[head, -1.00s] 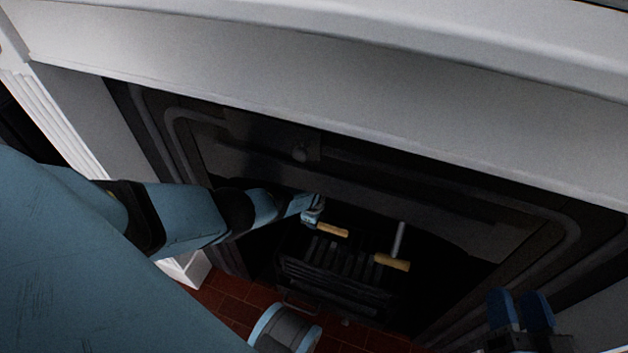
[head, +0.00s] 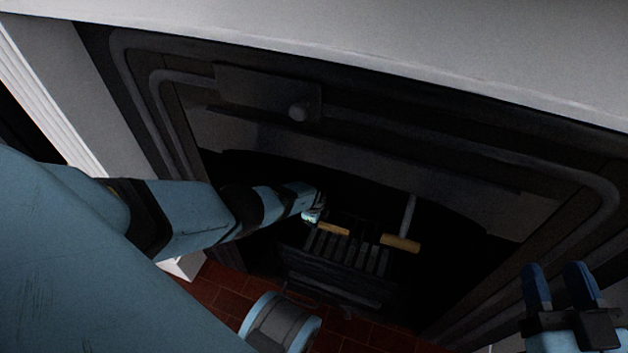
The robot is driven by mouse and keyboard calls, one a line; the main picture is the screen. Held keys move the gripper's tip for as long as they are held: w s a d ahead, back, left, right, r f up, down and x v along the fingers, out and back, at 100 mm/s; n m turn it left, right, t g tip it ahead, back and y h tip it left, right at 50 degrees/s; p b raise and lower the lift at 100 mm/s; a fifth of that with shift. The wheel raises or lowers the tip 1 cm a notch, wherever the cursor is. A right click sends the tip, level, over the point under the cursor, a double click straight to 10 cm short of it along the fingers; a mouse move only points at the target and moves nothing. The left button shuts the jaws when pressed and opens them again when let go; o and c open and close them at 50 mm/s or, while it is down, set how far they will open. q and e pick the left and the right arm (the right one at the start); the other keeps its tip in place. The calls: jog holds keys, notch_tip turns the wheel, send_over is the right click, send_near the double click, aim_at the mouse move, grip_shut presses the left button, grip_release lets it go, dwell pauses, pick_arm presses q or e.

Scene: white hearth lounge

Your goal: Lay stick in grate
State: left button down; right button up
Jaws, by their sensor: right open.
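The dark slatted grate (head: 335,275) sits low inside the black fireplace. A short tan stick (head: 333,229) is at the grate's upper left, over its bars. My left gripper (head: 313,214) reaches in from the left, its tip right at this stick's left end. It is too small and dark to tell whether the jaws grip the stick. A second tan stick (head: 400,243) lies at the grate's upper right, with a grey rod (head: 408,214) rising behind it. My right gripper (head: 556,272) is open and empty at the lower right, outside the firebox and well away from the sticks.
The white mantel (head: 400,55) spans the top. A white fluted side post (head: 50,95) stands left. The red tile floor (head: 222,285) lies in front.

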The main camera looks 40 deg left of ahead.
pick_arm(q)
jog(key=shift+f, duration=0.15)
jog(key=c, duration=1)
grip_release()
pick_arm(e)
jog(key=shift+r, duration=0.1)
pick_arm(q)
notch_tip(320, 180, up, 6)
jog(key=p, duration=0.5)
jog(key=shift+p, duration=0.3)
jog(key=shift+r+p, duration=0.75)
jog(key=shift+r, duration=0.2)
pick_arm(e)
jog(key=s+m, duration=0.1)
jog(key=a+r+m, duration=0.1)
jog(key=s+m+g+h, duration=0.1)
jog(key=m, duration=0.1)
jog(key=shift+s+a+r, duration=0.15)
jog(key=shift+s+a, duration=0.15)
jog(key=shift+s, duration=0.05)
